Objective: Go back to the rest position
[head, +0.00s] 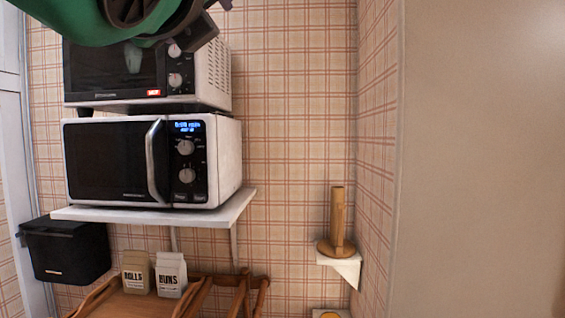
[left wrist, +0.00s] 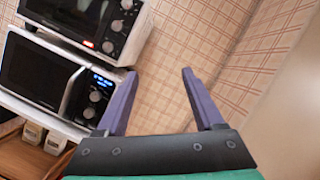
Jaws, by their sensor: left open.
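My left arm comes in at the top left of the head view, in front of the upper microwave. Its gripper (head: 210,18) is only partly in that view, near the top edge. In the left wrist view the two purple fingers of my left gripper (left wrist: 158,85) stand wide apart with nothing between them. Plaid wall shows beyond the fingers, and they look clear of the microwaves. My right gripper is in neither view.
A white microwave (head: 110,160) stands on a white wall shelf (head: 150,216), with another microwave (head: 215,75) above it. Below are a black box (head: 65,250), a wooden cart (head: 125,305) and two cartons, ROLLS (head: 137,272) and BUNS (head: 171,275). A wooden holder (head: 337,220) stands on a small shelf (head: 345,268).

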